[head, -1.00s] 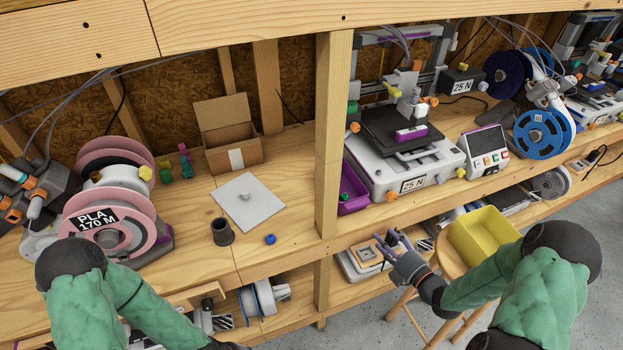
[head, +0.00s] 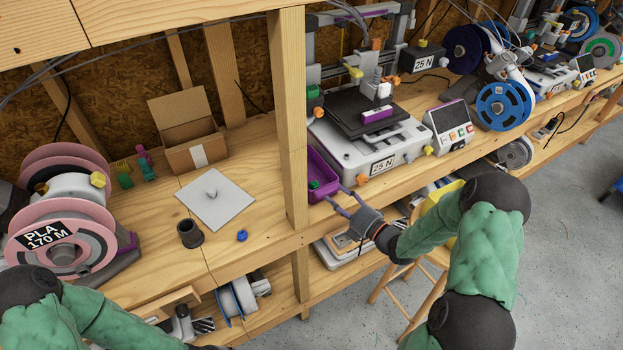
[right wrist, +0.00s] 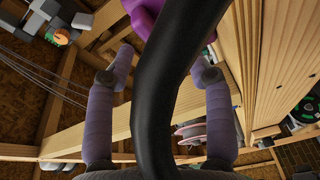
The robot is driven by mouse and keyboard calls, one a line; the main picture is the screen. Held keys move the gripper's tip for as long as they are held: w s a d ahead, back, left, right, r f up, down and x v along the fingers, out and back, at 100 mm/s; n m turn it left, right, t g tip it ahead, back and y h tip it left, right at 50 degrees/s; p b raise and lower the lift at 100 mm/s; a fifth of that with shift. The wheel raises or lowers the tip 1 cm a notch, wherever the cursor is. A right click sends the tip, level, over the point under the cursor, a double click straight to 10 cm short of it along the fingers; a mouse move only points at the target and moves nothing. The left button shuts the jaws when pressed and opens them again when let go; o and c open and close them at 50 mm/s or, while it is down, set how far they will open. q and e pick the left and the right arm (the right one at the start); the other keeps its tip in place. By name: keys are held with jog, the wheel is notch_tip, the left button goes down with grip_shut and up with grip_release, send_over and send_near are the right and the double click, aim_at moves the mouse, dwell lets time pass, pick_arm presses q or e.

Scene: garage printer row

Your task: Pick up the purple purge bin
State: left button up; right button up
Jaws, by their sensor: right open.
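The purple purge bin (head: 321,174) sits on the bench between the wooden post and the printer, its open top facing up. Something small and green lies inside it. My right gripper (head: 340,202) is open and empty at the front of the bin, its fingers pointing towards it near the bench edge; I cannot tell whether they touch it. In the right wrist view the bin (right wrist: 147,14) shows at the top, partly hidden by a dark curved part, with the open fingers on both sides. My left arm is at the lower left in the head view; its gripper is out of frame.
The wooden post (head: 289,120) stands close left of the bin. The white printer (head: 345,152) stands close to its right. A yellow bin (head: 440,195) on a stool is partly hidden behind my right arm. The lower shelf holds a pale tray (head: 345,250).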

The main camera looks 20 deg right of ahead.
jog(key=shift+x, duration=1.4)
jog(key=shift+c, duration=0.3)
grip_shut()
